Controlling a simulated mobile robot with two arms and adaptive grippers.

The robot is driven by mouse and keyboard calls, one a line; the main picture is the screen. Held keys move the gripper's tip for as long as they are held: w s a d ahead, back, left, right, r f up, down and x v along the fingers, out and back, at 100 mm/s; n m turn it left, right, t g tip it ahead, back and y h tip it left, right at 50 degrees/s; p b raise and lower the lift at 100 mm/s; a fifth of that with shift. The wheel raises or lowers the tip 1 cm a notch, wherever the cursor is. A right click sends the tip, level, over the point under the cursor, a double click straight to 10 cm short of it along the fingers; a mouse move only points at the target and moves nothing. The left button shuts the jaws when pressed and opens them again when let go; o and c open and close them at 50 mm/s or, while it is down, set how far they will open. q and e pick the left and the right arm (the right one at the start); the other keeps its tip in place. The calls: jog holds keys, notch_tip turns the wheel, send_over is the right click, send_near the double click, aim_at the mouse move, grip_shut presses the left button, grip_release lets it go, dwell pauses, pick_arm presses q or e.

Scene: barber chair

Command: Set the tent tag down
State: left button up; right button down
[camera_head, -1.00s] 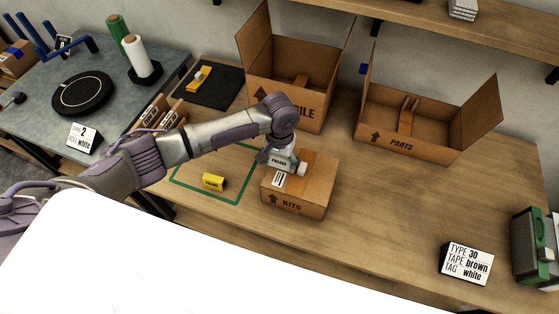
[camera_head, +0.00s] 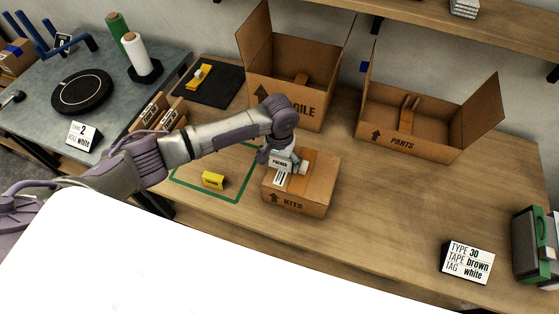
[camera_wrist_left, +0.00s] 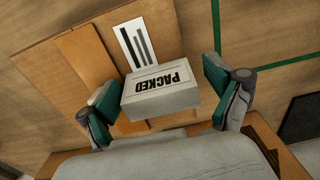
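The white tent tag (camera_wrist_left: 160,92), marked PACKED, is at the top of the closed KITS carton (camera_head: 300,205), beside a striped label (camera_wrist_left: 135,45). It also shows in the head view (camera_head: 280,163). My left gripper (camera_wrist_left: 163,88) is over the carton with its green-padded fingers on either side of the tag. The fingers stand apart, with a gap at the right finger in the wrist view and little room at the left one. The tag appears to rest on the carton, though its underside is hidden. My right gripper is not in view.
A yellow block (camera_head: 213,180) lies inside a green outlined square (camera_head: 240,190) left of the carton. Open cartons, FRAGILE (camera_head: 313,108) and PARTS (camera_head: 400,145), stand behind. A sign (camera_head: 467,262) stands at the right. Bare tabletop lies right of the KITS carton.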

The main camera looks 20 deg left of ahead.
aim_at(280, 161)
pick_arm(q)
jog(key=shift+d+r, duration=0.1)
notch_tip(280, 161, up, 12)
jog(key=s+d+f+m+t+h, duration=0.1)
jog(key=s+d+f+m+h, duration=0.35)
jog(key=s, duration=0.65)
jog(key=s+a+n+t+y, duration=0.3)
jog(key=s+a+y, duration=0.1)
jog(key=s+a, duration=0.75)
notch_tip(280, 161, down, 26)
jog(key=s+d+g+b, duration=0.2)
jog(key=s+a+f+b, duration=0.2)
jog(key=s+a+f, duration=0.1)
jog(key=s+f, duration=1.3)
notch_tip(280, 161, down, 4)
jog(key=shift+s+a+f+g, duration=0.2)
jog(key=shift+s+f+g, duration=0.05)
jog(key=shift+g, duration=0.15)
